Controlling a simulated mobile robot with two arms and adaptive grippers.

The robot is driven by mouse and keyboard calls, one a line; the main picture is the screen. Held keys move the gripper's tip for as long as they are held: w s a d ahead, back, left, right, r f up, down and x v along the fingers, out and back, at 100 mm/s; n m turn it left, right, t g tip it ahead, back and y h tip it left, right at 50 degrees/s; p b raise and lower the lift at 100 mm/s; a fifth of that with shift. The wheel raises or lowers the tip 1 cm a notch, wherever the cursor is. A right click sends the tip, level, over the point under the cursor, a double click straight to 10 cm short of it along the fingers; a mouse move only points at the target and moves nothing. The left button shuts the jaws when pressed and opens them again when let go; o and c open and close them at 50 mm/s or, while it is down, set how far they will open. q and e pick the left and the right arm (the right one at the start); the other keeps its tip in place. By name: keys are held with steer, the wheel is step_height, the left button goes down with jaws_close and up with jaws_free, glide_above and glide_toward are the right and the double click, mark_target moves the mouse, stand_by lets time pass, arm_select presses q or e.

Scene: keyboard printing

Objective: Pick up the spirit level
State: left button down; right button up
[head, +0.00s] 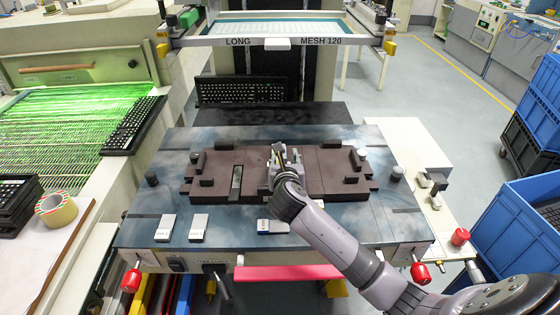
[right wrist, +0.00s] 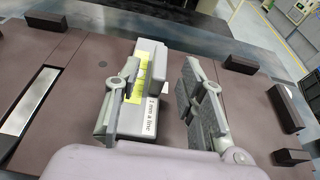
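The spirit level (right wrist: 150,88) is a grey block with a yellow vial and a white label reading "1 mm a line". It lies on the brown plate (head: 330,175). My right gripper (right wrist: 165,85) is open over it in the right wrist view, one finger on each side. The left finger overlaps the level's left side, and a gap shows before the right finger. Whether the left finger touches it, I cannot tell. In the head view my right gripper (head: 284,158) is above the middle of the brown plate and largely hides the level. My left gripper is not in view.
The brown plate has raised dark blocks and a metal strip (head: 236,183), on a blue-grey table (head: 140,215). Small white-topped blocks (head: 199,227) lie along the front. A black keyboard (head: 240,90) is behind, under the screen frame (head: 260,41). Blue crates (head: 510,225) stand at right.

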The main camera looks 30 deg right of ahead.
steer(key=shift+x, duration=1.05)
steer(key=shift+c, duration=0.6)
jaws_close()
